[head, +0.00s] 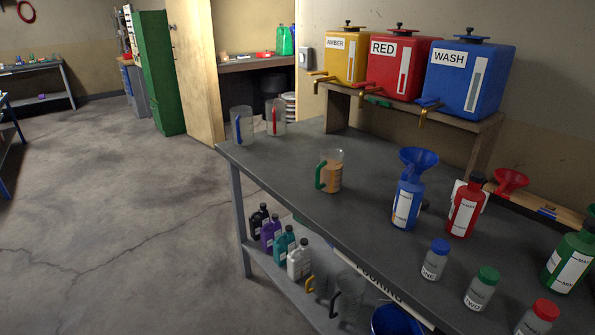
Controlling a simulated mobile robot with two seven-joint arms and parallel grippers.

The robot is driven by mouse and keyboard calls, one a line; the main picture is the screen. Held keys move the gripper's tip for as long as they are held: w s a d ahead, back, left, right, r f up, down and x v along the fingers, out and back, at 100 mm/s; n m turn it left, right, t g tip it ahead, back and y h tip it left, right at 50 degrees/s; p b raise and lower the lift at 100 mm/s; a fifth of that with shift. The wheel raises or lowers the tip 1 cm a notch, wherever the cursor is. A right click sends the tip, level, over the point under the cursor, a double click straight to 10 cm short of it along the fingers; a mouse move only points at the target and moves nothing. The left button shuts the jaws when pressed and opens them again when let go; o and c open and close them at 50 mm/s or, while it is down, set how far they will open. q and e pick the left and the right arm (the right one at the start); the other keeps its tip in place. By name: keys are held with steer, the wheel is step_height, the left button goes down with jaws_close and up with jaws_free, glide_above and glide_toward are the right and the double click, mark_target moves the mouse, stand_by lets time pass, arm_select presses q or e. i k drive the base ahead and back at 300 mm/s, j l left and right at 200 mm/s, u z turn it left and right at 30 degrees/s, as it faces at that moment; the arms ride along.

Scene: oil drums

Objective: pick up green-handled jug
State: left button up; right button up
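The green-handled jug (331,172) stands upright on the grey workbench (290,165). It is clear, holds an orange-brown liquid, and its green handle (320,175) faces left. Nothing touches it. Neither of my grippers shows in the head view.
A blue-handled jug (242,125) and a red-handled jug (275,118) stand at the bench's far left end. A blue bottle with a funnel (407,202), a red bottle (465,210) and lidded jars (435,260) stand to the right. Amber, red and blue tanks (468,78) sit on a raised shelf behind.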

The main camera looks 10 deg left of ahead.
mark_target(328, 174)
steer(key=i+j+z, duration=0.15)
steer(key=j, duration=0.25)
steer(key=i+j+z, duration=0.15)
steer(key=j, duration=0.25)
steer(key=i+j+z, duration=0.15)
steer(key=j, duration=0.25)
steer(key=j+z, duration=0.1)
steer(key=j, duration=0.35)
steer(key=i+j+z, duration=0.15)
steer(key=j, duration=0.3)
